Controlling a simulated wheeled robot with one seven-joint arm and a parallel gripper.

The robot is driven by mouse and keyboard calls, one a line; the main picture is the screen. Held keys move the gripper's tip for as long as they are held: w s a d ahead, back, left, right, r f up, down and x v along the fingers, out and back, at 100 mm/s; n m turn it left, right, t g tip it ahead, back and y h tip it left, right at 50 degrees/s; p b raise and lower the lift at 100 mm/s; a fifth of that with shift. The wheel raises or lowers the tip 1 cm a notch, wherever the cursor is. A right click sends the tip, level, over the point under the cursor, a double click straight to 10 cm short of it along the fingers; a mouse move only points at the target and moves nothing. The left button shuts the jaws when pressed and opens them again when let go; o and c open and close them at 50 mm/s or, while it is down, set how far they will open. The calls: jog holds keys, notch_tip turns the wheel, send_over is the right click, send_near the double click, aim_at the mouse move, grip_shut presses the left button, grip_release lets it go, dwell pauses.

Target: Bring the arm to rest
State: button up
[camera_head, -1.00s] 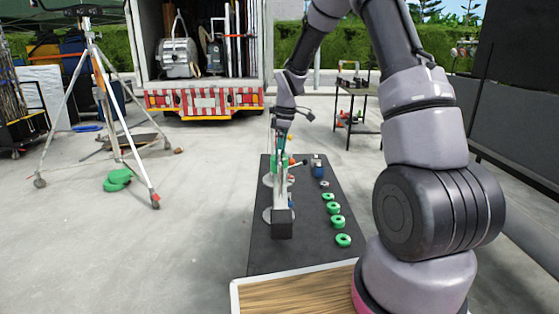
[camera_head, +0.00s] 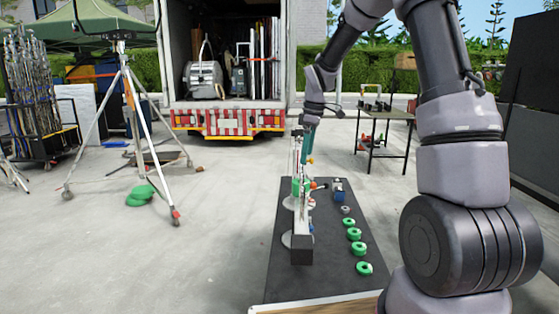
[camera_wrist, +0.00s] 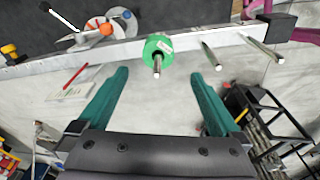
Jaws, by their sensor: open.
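My gripper (camera_head: 308,140) hangs over the far part of the black table, above a pale rack (camera_head: 302,228) with a black end block. An orange roll (camera_wrist: 104,28) is at the left, beyond the bar.
Several green rolls (camera_head: 354,234) lie in a row on the right of the black table (camera_head: 318,284). A tripod stand (camera_head: 134,115) is at left, a truck (camera_head: 228,119) behind, and a side table (camera_head: 386,115) at back right.

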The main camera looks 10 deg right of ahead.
jog(key=s+d+r+m+t, duration=0.3)
jog(key=s+r+m, duration=0.5)
jog(key=s+r, duration=0.55)
jog(key=s+d+r+m+t, duration=0.1)
jog(key=s+r+m+t, duration=0.2)
jog(key=s+m, duration=0.6)
jog(key=shift+s+d+r+y, duration=0.15)
jog(key=shift+s+r+y, duration=0.35)
jog(key=shift+s, duration=2.7)
